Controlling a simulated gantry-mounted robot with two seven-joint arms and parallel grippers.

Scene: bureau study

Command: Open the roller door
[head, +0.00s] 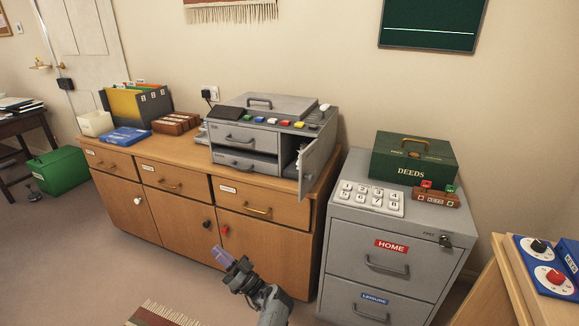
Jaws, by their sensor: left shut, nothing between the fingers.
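I cannot clearly make out a roller door. A grey metal cabinet unit (231,131) stands on the wooden sideboard, with drawers at its front. A hinged grey door (315,160) at its right end stands swung open toward me, and the inside behind it is mostly hidden. My left gripper (218,253) is low in the middle of the view, shut and empty. It appears in front of the sideboard's lower doors, apart from the grey unit. My right gripper is not in view.
The wooden sideboard (178,200) has drawers above doors. A grey filing cabinet (345,240) stands to its right, carrying a green deeds box (385,158) and a white number pad (369,199). A wooden surface with dials (505,285) is at lower right.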

